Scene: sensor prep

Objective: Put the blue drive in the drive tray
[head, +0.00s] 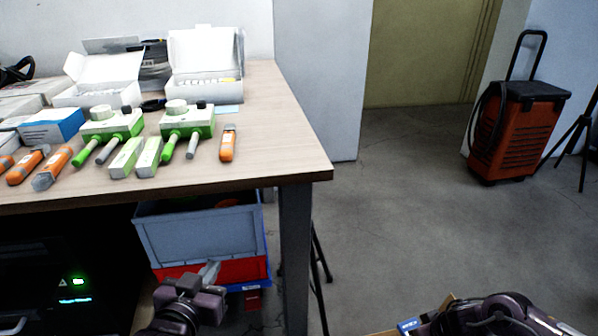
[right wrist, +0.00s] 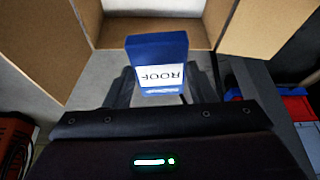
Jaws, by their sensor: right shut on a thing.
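The blue drive (right wrist: 157,50) is a blue block with a white label reading "ROOF" upside down. My right gripper (right wrist: 158,88) is shut on it, a dark finger on each side. In the right wrist view the drive is in front of an open cardboard box (right wrist: 83,15) with spread flaps and a pale inside. In the head view a bit of blue (head: 408,325) and brown cardboard show beside my right arm at the bottom edge. My left gripper (head: 209,270) is low in front of the table; its finger gap is unclear. I cannot pick out a labelled drive tray.
A wooden table (head: 285,150) holds white open boxes, green-and-white devices and orange-handled tools. A grey crate (head: 200,235) sits on a red one under it. A red wheeled machine (head: 510,125) stands at right. Open floor (head: 400,230) lies between.

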